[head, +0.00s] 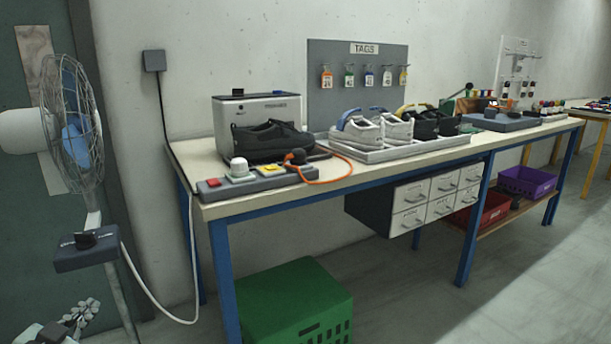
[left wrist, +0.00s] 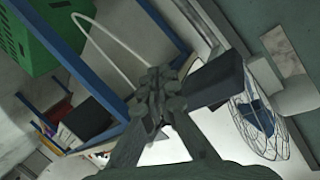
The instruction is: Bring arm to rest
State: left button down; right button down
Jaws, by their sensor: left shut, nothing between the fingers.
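My left gripper (head: 80,314) shows at the lower left corner of the head view, low down below the fan's control box and left of the workbench. In the left wrist view its dark fingers (left wrist: 154,84) are together in the middle of the picture, with nothing between them. It is apart from the bench. My right gripper is in neither view.
A standing fan (head: 70,125) with a control box (head: 86,250) is close to my left gripper. A blue-legged workbench (head: 225,208) carries shoes in a tray (head: 370,154) and a power strip (head: 258,184). A green crate (head: 290,300) stands under it. Floor at right is clear.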

pick_arm(q)
jog(key=s+d+f+n+g+y, duration=0.1)
jog(key=s+f+g, duration=0.15)
jog(key=f, duration=0.35)
jog(key=s+d+f+n+g, duration=0.1)
jog(key=s+f+g, duration=0.1)
jog(key=s+f, duration=0.3)
jog(key=s+d+f+g+h, duration=0.2)
jog(key=s+d+f+g, duration=0.5)
jog(key=s+d+f, duration=0.7)
notch_tip(320, 180, down, 2)
jog(key=shift+s+d+f+n+p, duration=0.15)
jog(key=shift+s+f+n+p, duration=0.2)
jog(key=shift+s, duration=0.65)
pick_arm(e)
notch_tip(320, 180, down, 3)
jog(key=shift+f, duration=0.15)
pick_arm(q)
jog(key=shift+r, duration=0.1)
